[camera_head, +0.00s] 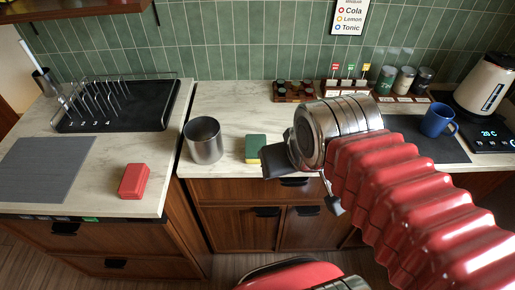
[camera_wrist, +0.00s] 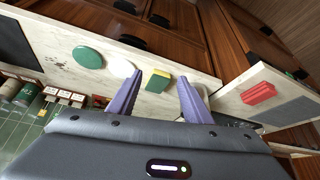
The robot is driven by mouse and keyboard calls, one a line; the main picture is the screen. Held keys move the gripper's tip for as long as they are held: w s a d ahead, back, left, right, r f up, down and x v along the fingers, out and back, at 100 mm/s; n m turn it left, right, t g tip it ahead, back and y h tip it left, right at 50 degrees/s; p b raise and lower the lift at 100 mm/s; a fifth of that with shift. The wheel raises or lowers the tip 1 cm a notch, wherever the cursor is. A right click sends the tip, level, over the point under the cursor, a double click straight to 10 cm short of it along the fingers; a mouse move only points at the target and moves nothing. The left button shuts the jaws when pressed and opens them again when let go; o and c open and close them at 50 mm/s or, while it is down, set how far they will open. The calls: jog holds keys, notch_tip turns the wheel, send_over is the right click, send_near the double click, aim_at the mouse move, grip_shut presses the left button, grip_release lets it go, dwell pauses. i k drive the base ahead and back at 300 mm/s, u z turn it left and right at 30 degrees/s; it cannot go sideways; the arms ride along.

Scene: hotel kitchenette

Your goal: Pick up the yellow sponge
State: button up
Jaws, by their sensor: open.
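The yellow sponge (camera_head: 256,148) lies on the middle counter near its front edge, with a green layer on one side. In the wrist view the sponge (camera_wrist: 158,80) shows yellow and green, in the gap between the two purple fingers of my gripper (camera_wrist: 160,77). The fingers are spread and empty, and no contact with the sponge shows. In the head view the wrist end of my arm is just right of the sponge, and the fingers are not clearly visible there.
A metal cup (camera_head: 204,140) stands just left of the sponge. A green round item (camera_wrist: 88,57) and a white round item (camera_wrist: 122,67) lie on its other side. A red block (camera_head: 134,181) and a dish rack (camera_head: 160,118) are on the left counter. A blue mug (camera_head: 437,121) stands right.

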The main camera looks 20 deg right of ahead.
aim_at(253, 143)
jog(key=u, duration=0.15)
jog(key=k, duration=0.4)
jog(key=u, duration=0.5)
jog(key=k, duration=0.9)
jog(key=u, duration=0.6)
jog(key=i, duration=1.4)
jog(key=z, duration=0.6)
